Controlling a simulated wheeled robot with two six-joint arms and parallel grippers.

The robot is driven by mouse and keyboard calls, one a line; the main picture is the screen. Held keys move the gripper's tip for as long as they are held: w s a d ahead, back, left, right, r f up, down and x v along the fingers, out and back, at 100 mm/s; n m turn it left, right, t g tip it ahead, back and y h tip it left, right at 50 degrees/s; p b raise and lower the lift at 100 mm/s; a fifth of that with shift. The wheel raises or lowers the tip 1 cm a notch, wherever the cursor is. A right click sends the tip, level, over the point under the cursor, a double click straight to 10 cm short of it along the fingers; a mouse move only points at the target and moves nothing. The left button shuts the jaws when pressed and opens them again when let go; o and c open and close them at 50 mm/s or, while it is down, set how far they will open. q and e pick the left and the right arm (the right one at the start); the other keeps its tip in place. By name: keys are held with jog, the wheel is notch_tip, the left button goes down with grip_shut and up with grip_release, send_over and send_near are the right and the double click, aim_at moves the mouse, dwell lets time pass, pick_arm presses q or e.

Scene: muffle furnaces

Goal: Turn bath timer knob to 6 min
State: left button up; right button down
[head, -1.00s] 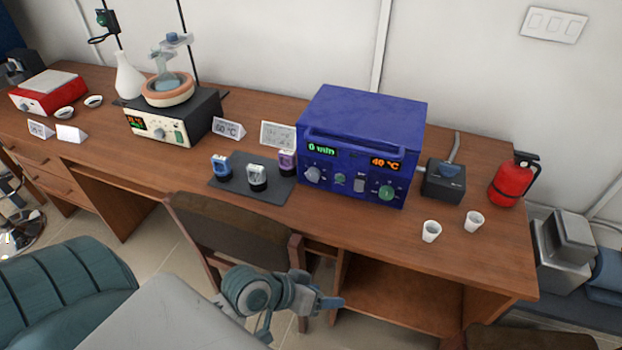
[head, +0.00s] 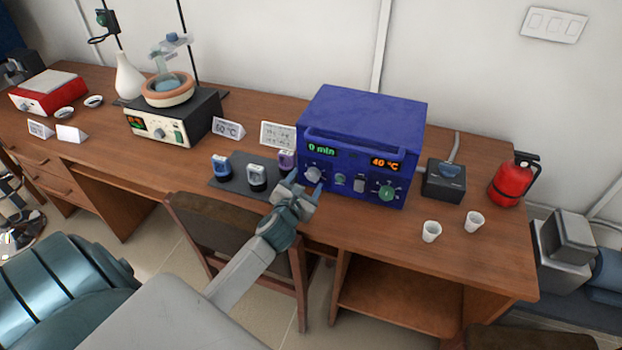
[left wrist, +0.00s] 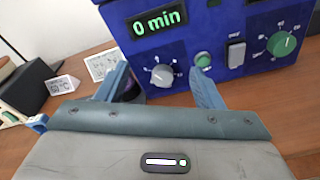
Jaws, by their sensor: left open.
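The blue bath box (head: 361,143) stands on the bench, its front panel facing me. Its left display (head: 321,148) reads 0 min and its right display (head: 386,163) reads 40 °C. The grey timer knob (head: 313,174) sits under the 0 min display; it also shows in the left wrist view (left wrist: 162,75). My left gripper (head: 308,189) is open just in front of the panel's lower left. In the left wrist view its two fingers (left wrist: 158,83) stand on either side of the knob, with no visible contact. My right gripper is out of view.
A green button (left wrist: 203,60), a grey switch (left wrist: 236,54) and a green knob (head: 386,193) lie right of the timer knob. Two white cups (head: 431,232) stand at right.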

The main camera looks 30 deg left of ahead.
aim_at(312, 177)
pick_arm(q)
jog(key=w+a+f+n+g, duration=0.1)
jog(key=w+f, duration=0.2)
jog(key=w+a+f+n+g, duration=0.1)
jog(key=w+a+f, duration=0.1)
jog(key=w+f, duration=0.1)
jog(key=w+a+f+n, duration=0.1)
jog(key=w+f, duration=0.2)
jog(key=w, duration=0.1)
jog(key=shift+a+g+p, duration=0.25)
jog(key=shift+g+p, duration=0.1)
jog(key=shift+g, duration=0.05)
jog(key=c, duration=1)
